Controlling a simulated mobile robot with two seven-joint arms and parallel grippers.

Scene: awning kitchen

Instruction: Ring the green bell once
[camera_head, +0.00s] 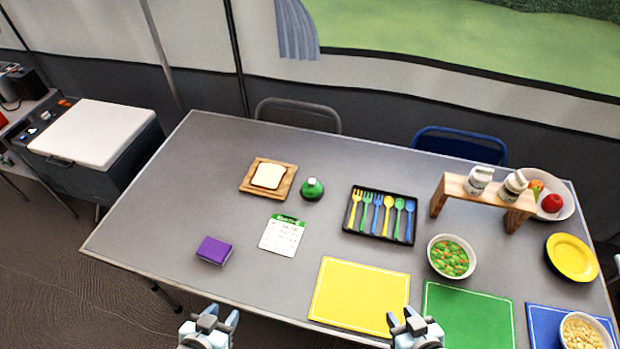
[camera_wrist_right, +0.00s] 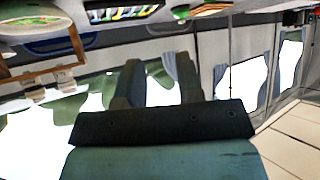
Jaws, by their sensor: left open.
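The green bell (camera_head: 312,189) stands upright on the grey table (camera_head: 200,180). It is round with a pale top, just right of the bread board. My left gripper (camera_head: 222,314) is open and empty at the table's front edge, in front of the bell and to its left. My right gripper (camera_head: 408,319) is open and empty near the front edge, by the yellow mat and to the right of the bell. In the right wrist view its two fingers (camera_wrist_right: 158,85) stand apart with nothing between them. Neither gripper touches the bell.
Near the bell are a bread slice on a wooden board (camera_head: 251,187), a paper card (camera_head: 282,238) and a dark cutlery tray (camera_head: 347,222). A purple block (camera_head: 214,250) lies at the left. A wooden rack (camera_head: 452,187) and bowls stand right.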

